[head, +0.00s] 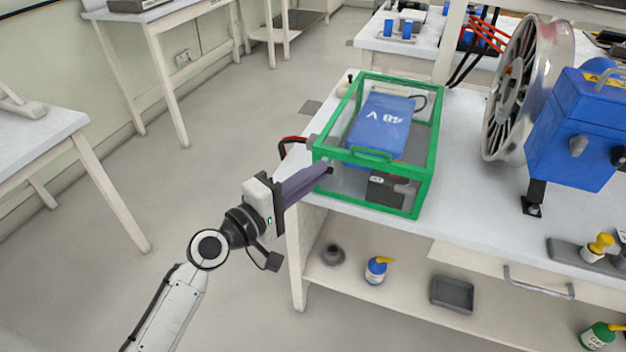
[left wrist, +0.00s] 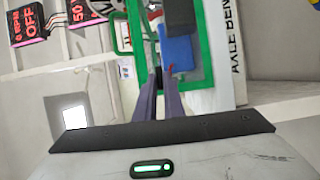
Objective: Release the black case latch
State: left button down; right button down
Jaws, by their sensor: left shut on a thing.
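A clear case with a green frame (head: 428,172) stands at the left end of the workbench. Its lid is down, with a green handle (head: 372,155) at the front. A blue 48 V pack (head: 380,125) and a dark box (head: 388,190) show inside. My left gripper (head: 327,169) reaches in from the left to the case's front left corner. Its purple fingers are shut on the small black latch (head: 331,171), mostly hidden by the fingertips. In the left wrist view the fingers (left wrist: 158,74) meet the green frame (left wrist: 200,45). My right gripper is not in view.
A metal wheel (head: 512,90) and a blue machine (head: 580,125) stand right of the case. The lower shelf holds a blue bottle (head: 376,271) and a grey tray (head: 452,293). The floor left of the bench is clear.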

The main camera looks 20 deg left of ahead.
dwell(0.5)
pick_arm(q)
jog(key=c, duration=1.9)
grip_release()
jog(key=shift+o, duration=0.2)
jog(key=shift+s+a, duration=0.1)
jog(key=b+v, duration=0.2)
jog(key=v, duration=0.8)
jog(key=shift+f, duration=0.15)
